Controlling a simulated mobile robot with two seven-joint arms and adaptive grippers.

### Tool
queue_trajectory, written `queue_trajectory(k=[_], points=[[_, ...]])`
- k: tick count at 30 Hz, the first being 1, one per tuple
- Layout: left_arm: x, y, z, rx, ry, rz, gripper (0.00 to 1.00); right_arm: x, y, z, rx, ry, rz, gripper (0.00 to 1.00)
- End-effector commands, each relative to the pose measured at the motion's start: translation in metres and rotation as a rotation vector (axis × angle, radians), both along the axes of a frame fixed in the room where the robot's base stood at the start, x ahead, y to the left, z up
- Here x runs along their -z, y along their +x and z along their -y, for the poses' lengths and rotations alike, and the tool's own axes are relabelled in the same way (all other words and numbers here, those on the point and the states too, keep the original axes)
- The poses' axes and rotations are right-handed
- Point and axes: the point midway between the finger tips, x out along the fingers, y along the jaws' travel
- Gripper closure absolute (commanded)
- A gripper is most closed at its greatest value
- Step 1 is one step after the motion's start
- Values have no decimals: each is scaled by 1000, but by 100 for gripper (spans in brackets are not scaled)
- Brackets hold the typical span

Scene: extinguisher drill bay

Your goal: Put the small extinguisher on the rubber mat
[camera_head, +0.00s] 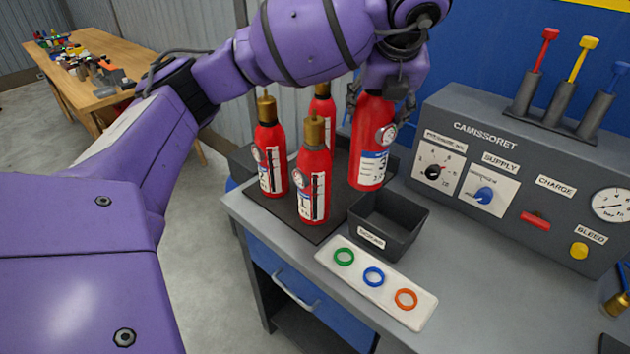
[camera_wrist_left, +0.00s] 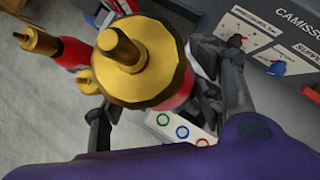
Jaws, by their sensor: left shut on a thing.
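My left gripper (camera_head: 380,98) is shut on a red extinguisher (camera_head: 368,150) with a white and blue label and a round gauge, held upright. Its base is over or at the right part of the black rubber mat (camera_head: 312,232), behind the bin; I cannot tell if it touches. In the left wrist view, its brass top (camera_wrist_left: 135,62) fills the middle, between the fingers of the left gripper (camera_wrist_left: 165,108). Other red extinguishers stand on the mat: one in front (camera_head: 313,185), one at left (camera_head: 269,155), and one behind (camera_head: 322,103), partly hidden. My right gripper is not in view.
A dark open bin (camera_head: 390,238) stands right of the mat. A white strip (camera_head: 420,315) with green, blue and orange rings lies in front. A grey control panel (camera_head: 520,165) stands at right. A wooden table (camera_head: 100,92) with clutter is far left.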

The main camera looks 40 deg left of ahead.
Motion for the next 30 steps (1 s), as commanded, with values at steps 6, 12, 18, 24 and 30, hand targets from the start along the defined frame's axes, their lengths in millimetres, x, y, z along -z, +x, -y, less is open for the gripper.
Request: queue_trajectory(k=[6, 12, 18, 24, 30], points=[[0, 3, -6, -51, -3, 7, 100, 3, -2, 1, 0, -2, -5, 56], [14, 21, -30, -58, 0, 3, 100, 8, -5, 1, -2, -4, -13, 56], [28, 46, -61, -57, 0, 9, 100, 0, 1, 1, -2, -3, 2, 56], [55, 66, -84, -54, 0, 6, 100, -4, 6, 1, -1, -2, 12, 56], [77, 79, -99, -52, 1, 8, 100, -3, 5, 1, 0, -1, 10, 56]])
